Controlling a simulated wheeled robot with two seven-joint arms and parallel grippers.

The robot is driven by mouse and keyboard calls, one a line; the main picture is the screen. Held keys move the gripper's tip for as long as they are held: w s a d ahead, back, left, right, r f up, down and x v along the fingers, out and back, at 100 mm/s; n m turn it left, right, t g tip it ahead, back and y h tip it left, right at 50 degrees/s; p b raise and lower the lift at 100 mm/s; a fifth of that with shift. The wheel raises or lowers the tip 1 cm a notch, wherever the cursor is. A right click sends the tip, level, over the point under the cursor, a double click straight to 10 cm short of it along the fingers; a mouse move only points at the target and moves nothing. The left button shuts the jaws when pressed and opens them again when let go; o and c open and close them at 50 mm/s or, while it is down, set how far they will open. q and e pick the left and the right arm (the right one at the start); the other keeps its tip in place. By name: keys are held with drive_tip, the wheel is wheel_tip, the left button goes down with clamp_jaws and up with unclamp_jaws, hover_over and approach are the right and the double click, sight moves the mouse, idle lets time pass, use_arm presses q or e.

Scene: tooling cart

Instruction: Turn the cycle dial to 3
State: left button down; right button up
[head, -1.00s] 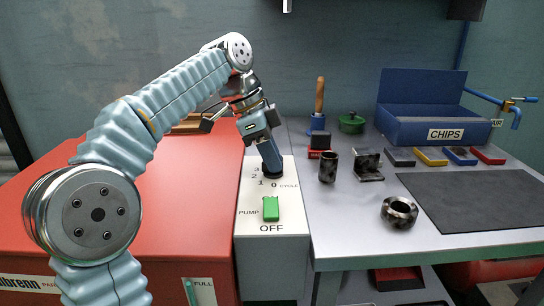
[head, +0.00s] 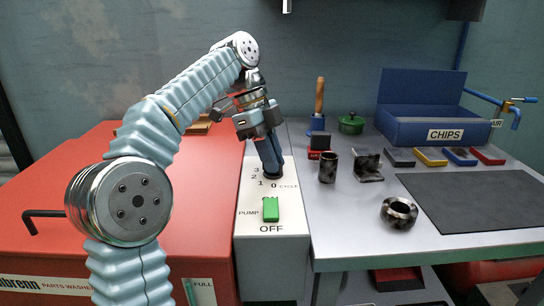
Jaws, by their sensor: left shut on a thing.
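The cycle dial (head: 272,176) is a dark round knob on the white control panel (head: 248,222), with the numbers 3, 2, 1 and 0 printed along its left and front side. My left gripper (head: 271,170) points down from above and is shut on the dial. Its fingers hide most of the dial, so I cannot tell which number it points to. The green pump switch (head: 271,209) sits in front of the dial, above the word OFF. My right gripper is not in view.
The red parts washer (head: 120,185) is left of the panel. On the grey bench at right stand dark metal parts, including a ring (head: 399,212), beside a dark mat (head: 470,200). A blue CHIPS bin (head: 428,108) is behind.

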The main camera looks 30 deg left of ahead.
use_arm(q)
drive_tip(key=c, duration=1.2)
unclamp_jaws()
drive_tip(key=shift+o, duration=0.2)
